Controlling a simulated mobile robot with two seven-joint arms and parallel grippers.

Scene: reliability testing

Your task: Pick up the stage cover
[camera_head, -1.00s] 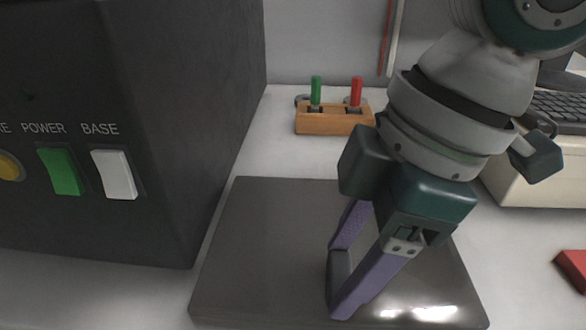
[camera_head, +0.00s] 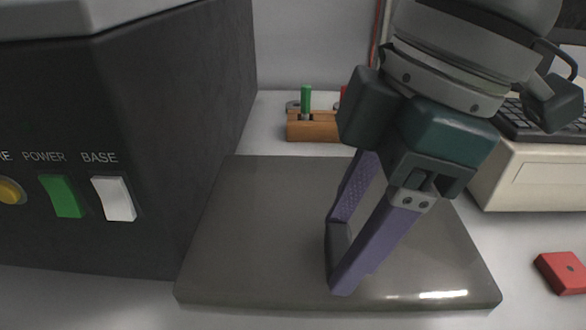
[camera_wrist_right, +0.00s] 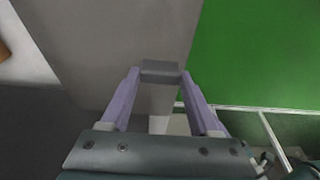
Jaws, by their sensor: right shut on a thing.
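The stage cover (camera_head: 260,220) is a flat grey plate with a small dark handle (camera_head: 338,248) on its top, in the middle of the head view. My right gripper (camera_head: 340,272) points down with its purple fingers shut on this handle. The right wrist view shows the handle (camera_wrist_right: 160,70) between both fingertips and the grey cover (camera_wrist_right: 100,35) beyond it. The cover looks about level and seems raised off the white table. Its far right part is hidden behind my right gripper. My left gripper is not in view.
A black box (camera_head: 130,110) with POWER and BASE switches stands close on the left. A wooden block (camera_head: 312,130) with coloured pegs is behind the cover. A cream computer (camera_head: 530,180) stands at right, and a red block (camera_head: 562,272) lies at lower right. A green surface (camera_wrist_right: 255,50) shows in the wrist view.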

